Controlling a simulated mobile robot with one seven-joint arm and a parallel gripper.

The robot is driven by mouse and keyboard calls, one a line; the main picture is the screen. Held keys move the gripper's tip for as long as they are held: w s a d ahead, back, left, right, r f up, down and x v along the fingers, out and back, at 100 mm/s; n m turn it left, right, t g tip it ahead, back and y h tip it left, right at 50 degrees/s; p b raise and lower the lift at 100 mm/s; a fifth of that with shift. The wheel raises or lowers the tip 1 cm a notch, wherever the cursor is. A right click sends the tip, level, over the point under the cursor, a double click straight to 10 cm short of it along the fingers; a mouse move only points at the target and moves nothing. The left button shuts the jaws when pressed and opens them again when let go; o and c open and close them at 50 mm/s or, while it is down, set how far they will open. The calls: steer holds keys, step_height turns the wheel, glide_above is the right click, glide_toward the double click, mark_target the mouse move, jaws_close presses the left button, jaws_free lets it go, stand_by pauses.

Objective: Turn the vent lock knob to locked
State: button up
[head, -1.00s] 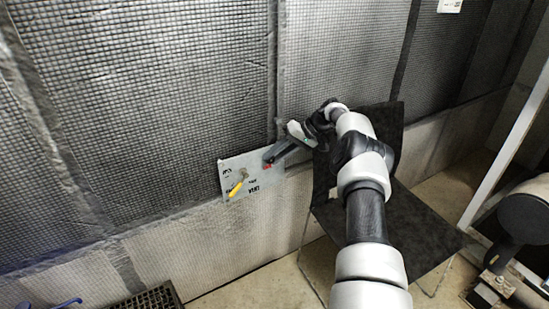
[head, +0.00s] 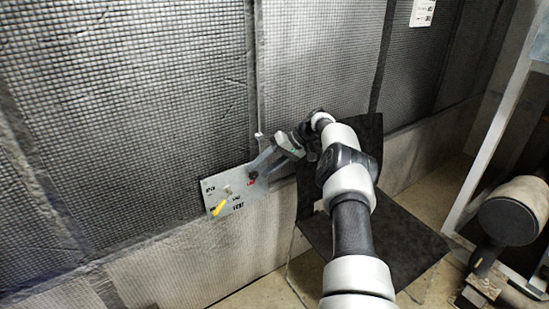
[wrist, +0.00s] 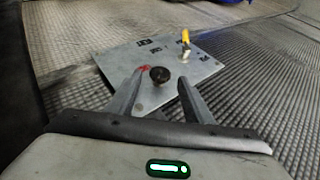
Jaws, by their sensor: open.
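A light grey panel (head: 238,200) with black markings is mounted low on the wall; it also shows in the wrist view (wrist: 120,62). A round black knob (wrist: 159,75) sits near its edge, with a red mark (wrist: 144,68) beside it. My gripper (wrist: 160,82) is open, one finger on each side of the knob in the wrist view. I see gaps between the fingers and the knob, and cannot tell how deep they reach. In the head view my gripper (head: 258,172) is at the panel's right end and partly covers the knob.
A yellow-handled lever (head: 219,208) sticks out at the panel's left part; it also shows in the wrist view (wrist: 185,40). A dark chair-like object (head: 400,245) stands under and behind my arm. A large pipe fitting (head: 510,215) is at the right.

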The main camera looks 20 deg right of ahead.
steer(key=p+v, duration=0.4)
steer(key=v, duration=0.5)
steer(key=shift+d+r+p, duration=0.15)
steer(key=shift+p, duration=0.25)
steer(key=n+t+h+b, duration=0.1)
steer(key=n+h+b, duration=0.1)
steer(key=h, duration=0.6)
glide_toward(254, 172)
steer(key=b+x, duration=0.3)
steer(key=x, duration=0.6)
steer(key=shift+w+f, duration=0.15)
steer(key=shift+f, duration=0.15)
steer(key=c, duration=1.1)
